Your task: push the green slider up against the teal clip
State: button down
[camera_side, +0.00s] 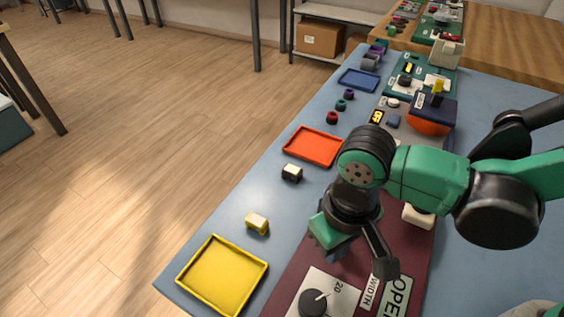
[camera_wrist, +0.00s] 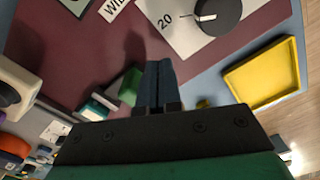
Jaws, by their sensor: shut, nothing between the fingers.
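My gripper (camera_wrist: 158,82) is shut and empty, its two dark fingers together over the maroon panel (camera_wrist: 85,45). In the side view my gripper (camera_side: 338,254) is low over the same panel, and my wrist hides much of what lies behind it. In the wrist view a small green-and-white piece (camera_wrist: 97,107) lies left of the fingers, partly covered by the gripper body. A dark green piece (camera_wrist: 129,88) sits close to the fingers' left side; I cannot tell whether they touch. I cannot tell which of these is the green slider or the teal clip.
A dial marked 20 (camera_side: 314,301) stands on the panel near the yellow tray (camera_side: 222,276). A yellow block (camera_side: 257,224), a black-and-white block (camera_side: 291,173) and an orange tray (camera_side: 313,146) lie along the table's left side. A white block (camera_side: 419,216) stands right of my wrist.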

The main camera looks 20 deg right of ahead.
jog(key=shift+w, duration=0.1)
dwell(0.3)
jog(key=shift+w+d, duration=1.15)
jog(key=shift+d, duration=0.05)
jog(key=shift+s+a, duration=0.1)
jog(key=shift+s+a, duration=0.35)
jog(key=shift+s, duration=0.05)
notch_tip(320, 180, up, 11)
dwell(0.6)
jog(key=w+d+m+t, duration=0.1)
jog(key=d+t, duration=0.2)
jog(key=d, duration=0.6)
jog(key=w+d+f+m+t, duration=0.1)
jog(key=d+t, duration=0.3)
jog(key=d, duration=0.6)
jog(key=shift+w+d+f+m, duration=0.25)
jog(key=shift+w+m, duration=0.25)
jog(key=shift+w, duration=0.2)
